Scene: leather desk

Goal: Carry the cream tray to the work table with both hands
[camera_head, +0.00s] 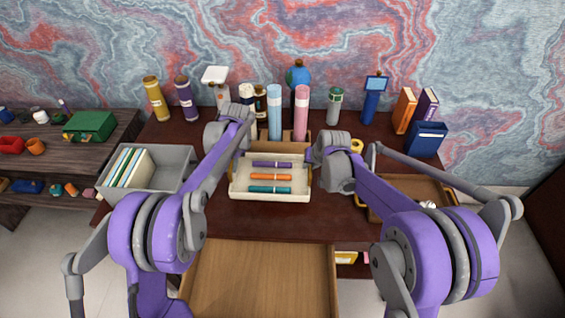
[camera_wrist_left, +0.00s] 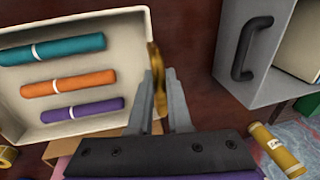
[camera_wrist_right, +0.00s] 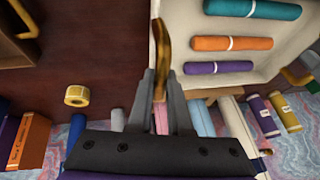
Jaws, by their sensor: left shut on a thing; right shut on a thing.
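The cream tray (camera_head: 270,193) is at the middle of the dark red desk in the head view. It holds a purple roll (camera_head: 272,164), an orange roll (camera_head: 270,177) and a teal roll (camera_head: 269,189). My left gripper (camera_wrist_left: 160,95) is shut on the tray's brass handle (camera_wrist_left: 157,62) at one end. My right gripper (camera_wrist_right: 158,95) is shut on the other brass handle (camera_wrist_right: 161,45). In the head view my wrists partly cover both ends of the tray. I cannot tell whether the tray touches the desk.
A grey bin (camera_head: 178,163) with files stands left of the tray. A brown wooden tray (camera_head: 390,194) lies at right. Tall pink and blue cylinders (camera_head: 274,112) and bottles line the back. An open wooden drawer (camera_head: 262,280) juts out in front. A shelf unit (camera_head: 60,160) stands at far left.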

